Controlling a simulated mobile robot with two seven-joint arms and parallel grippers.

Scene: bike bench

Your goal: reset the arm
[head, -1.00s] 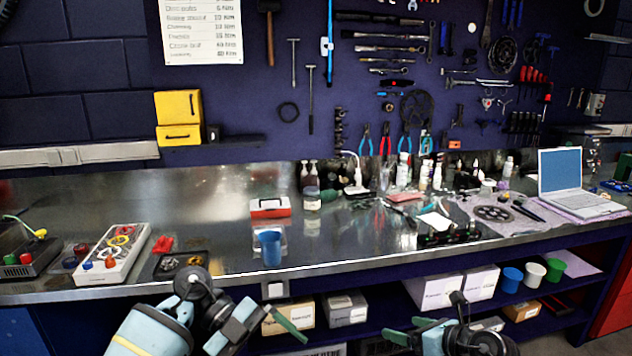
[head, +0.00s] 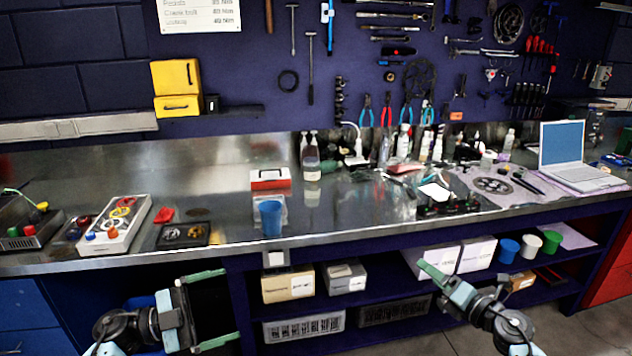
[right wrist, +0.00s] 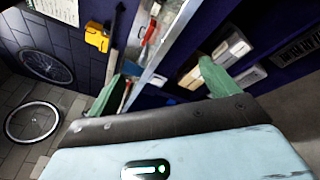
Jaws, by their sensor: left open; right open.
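My left gripper (head: 222,308) is in the lower left of the head view, below the bench's front edge. Its two green fingers are wide apart with nothing between them. My right gripper (head: 428,276) is at the lower right of the head view, in front of the lower shelf, and its green finger points up and left. In the right wrist view the two green fingers of my right gripper (right wrist: 158,92) stand far apart and hold nothing. Both grippers are clear of the bench top.
The steel bench (head: 345,212) spans the view. A blue cup (head: 270,219), a red and white box (head: 270,179) and a tray with coloured rings (head: 114,226) stand on it. Boxes (head: 288,287) sit on the shelf below. A laptop (head: 572,160) stands at the right.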

